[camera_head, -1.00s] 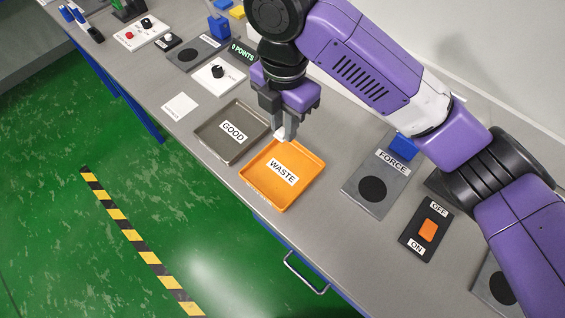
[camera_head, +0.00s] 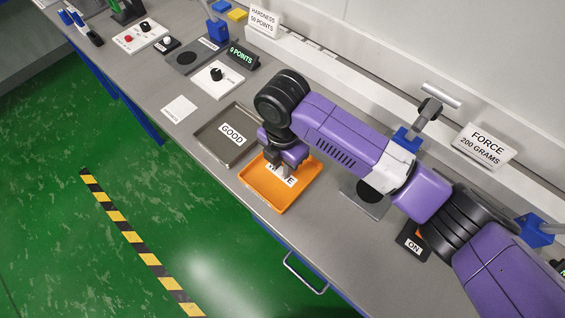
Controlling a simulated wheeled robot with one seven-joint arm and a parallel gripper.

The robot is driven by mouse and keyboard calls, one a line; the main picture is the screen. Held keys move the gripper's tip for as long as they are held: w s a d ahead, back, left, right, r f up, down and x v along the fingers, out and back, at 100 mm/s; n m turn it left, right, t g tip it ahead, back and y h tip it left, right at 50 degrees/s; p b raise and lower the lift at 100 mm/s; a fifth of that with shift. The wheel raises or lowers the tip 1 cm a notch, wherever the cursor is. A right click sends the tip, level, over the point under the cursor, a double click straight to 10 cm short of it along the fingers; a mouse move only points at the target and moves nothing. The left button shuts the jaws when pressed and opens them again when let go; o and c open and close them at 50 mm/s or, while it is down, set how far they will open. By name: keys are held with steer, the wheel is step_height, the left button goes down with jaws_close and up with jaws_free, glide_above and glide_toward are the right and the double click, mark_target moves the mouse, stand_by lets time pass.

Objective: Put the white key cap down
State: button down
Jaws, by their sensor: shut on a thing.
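My gripper (camera_head: 285,171) points down, low over the orange WASTE tray (camera_head: 262,199), near its back edge. It is shut on the white key cap, which showed between the fingertips a second ago. Now I cannot pick the cap out from the white WASTE label behind the fingers. The fingers cover the middle of that label. I cannot tell whether the cap touches the tray floor.
The grey GOOD tray (camera_head: 213,150) stands just left of the WASTE tray. A black dial on a white plate (camera_head: 217,80) and a white card (camera_head: 179,109) lie farther left. My arm covers part of the force pad (camera_head: 369,204) and the OFF/ON switch (camera_head: 411,242).

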steer(key=shift+f, duration=0.2)
steer(key=c, duration=1.2)
jaws_free()
steer(key=shift+c, duration=0.2)
steer(key=shift+r, duration=0.1)
step_height(320, 180, up, 12)
steer(key=b, duration=0.1)
steer(key=shift+b, duration=0.4)
